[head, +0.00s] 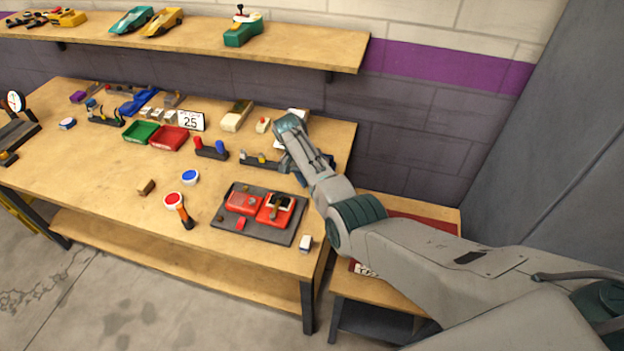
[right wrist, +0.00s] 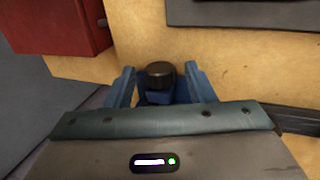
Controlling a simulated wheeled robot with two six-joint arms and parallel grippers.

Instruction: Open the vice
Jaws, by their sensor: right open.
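In the right wrist view a dark round knob (right wrist: 160,69) stands on a blue body, which looks like part of the vice (right wrist: 156,97). My right gripper (right wrist: 159,76) is open, with one blue finger on each side of the knob. Gaps show between the fingers and the knob, and I see no firm contact. In the head view my right arm covers most of this spot at the table's right edge, and only a bit of blue shows beside the arm. My left gripper is not in view.
A dark tray (head: 230,226) with red blocks lies near the table's front right. A small white block (head: 306,243) is beside it. Red and green bins (head: 168,138) stand further back. A lower side table with a red item (head: 425,222) is to the right.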

